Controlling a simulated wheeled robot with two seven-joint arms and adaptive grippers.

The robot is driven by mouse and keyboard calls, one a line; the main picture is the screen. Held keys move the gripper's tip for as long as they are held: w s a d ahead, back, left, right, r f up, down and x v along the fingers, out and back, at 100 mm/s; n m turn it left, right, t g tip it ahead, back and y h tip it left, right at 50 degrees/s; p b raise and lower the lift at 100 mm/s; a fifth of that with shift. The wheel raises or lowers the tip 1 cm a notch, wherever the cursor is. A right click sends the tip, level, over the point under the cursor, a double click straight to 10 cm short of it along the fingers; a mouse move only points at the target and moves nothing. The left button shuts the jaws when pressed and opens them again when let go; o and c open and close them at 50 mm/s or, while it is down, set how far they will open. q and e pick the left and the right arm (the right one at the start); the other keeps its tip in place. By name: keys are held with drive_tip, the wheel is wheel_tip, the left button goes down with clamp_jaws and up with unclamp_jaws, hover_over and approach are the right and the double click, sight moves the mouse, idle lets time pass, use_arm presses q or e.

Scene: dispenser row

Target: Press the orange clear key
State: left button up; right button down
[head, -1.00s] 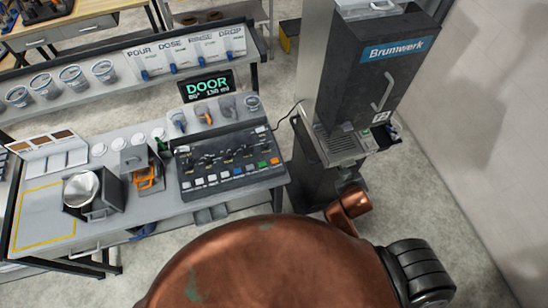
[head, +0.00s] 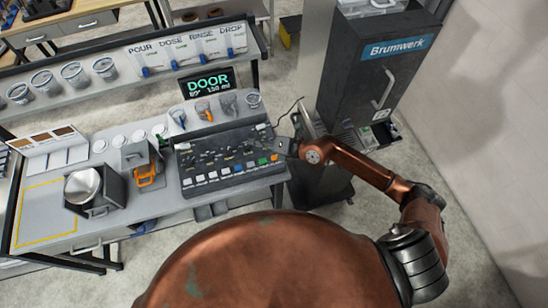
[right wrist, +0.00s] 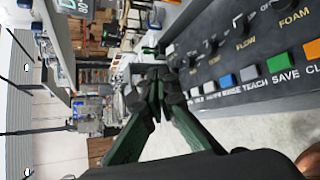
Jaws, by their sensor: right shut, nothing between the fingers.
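The orange clear key (head: 274,158) is at the right end of the front key row on the dark control panel (head: 222,187). In the right wrist view the orange key (right wrist: 312,50) shows at the right edge, beside a green key (right wrist: 278,62) marked SAVE. My right gripper (head: 283,147) is at the panel's right end, close to the orange key; whether it touches the panel cannot be told. In the right wrist view its green fingers (right wrist: 158,95) are closed together and empty, in front of the panel face. My left gripper is not in view.
A dark Brumwerk machine (head: 365,75) stands right of the bench, behind my right arm. A metal cup (head: 82,187) and an orange-handled item (head: 147,174) sit left of the panel. Labelled dispensers hang on the shelf behind.

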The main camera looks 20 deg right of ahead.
drive_tip(key=w+d+f+n+g+h, duration=0.1)
drive_tip(key=w+d+f+h, duration=0.1)
drive_tip(key=d+f+h, duration=0.2)
drive_tip(key=d+f, duration=0.3)
drive_tip(key=d, duration=0.2)
drive_tip(key=shift+w+d+f+n, duration=0.25)
drive_tip(key=shift+d+f+n, duration=0.05)
drive_tip(key=shift+f, duration=0.1)
drive_tip(key=shift+f, duration=0.1)
drive_tip(key=b, duration=0.6)
hover_over(275, 158)
drive_tip(key=f, duration=0.7)
drive_tip(key=shift+s+d+f, duration=0.1)
drive_tip(key=shift+d+f, duration=0.2)
drive_tip(key=shift+f+b, duration=0.3)
drive_tip(key=shift+f, duration=0.2)
drive_tip(key=shift+f, duration=0.1)
drive_tip(key=shift+f, duration=0.3)
